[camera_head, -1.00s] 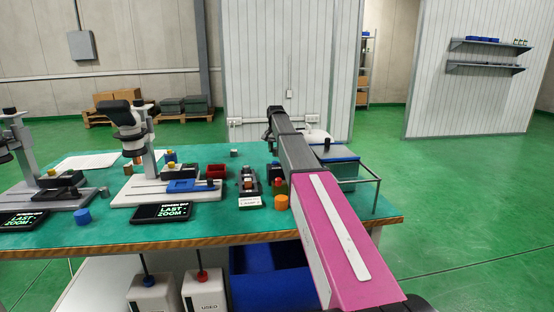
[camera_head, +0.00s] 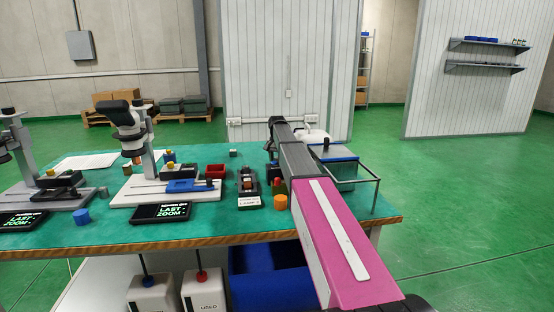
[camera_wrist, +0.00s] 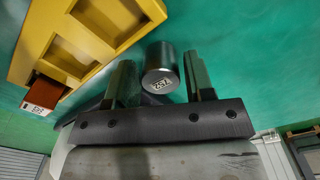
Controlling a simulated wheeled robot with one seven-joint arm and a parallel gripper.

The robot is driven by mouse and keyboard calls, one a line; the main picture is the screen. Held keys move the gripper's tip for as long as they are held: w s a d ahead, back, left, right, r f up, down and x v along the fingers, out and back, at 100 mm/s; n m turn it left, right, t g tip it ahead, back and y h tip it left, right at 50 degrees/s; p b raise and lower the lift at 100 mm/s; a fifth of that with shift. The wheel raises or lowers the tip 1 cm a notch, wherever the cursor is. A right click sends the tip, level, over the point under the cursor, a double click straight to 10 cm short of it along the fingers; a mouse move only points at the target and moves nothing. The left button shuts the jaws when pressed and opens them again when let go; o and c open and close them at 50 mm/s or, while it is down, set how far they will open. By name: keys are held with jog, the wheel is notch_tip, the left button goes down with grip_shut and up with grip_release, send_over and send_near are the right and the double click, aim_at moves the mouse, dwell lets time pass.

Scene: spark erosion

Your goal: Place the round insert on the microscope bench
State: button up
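The round insert (camera_wrist: 161,70) is a dark grey metal cylinder with a small printed label on its end face, in the wrist view. My gripper (camera_wrist: 159,75) is open, with one finger on each side of the insert and a visible gap on both sides. Neither finger appears to touch it. In the head view, the microscope bench (camera_head: 110,232) is a teal-topped table with a wooden edge. My arm reaches over its right part. My fingers and the insert cannot be made out there.
A yellow tray (camera_wrist: 64,25) with recesses lies left of the insert, with a red-brown labelled piece (camera_wrist: 42,93) in it.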

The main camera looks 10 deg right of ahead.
aim_at(277, 157)
notch_tip(277, 157, up, 12)
dwell(0.7)
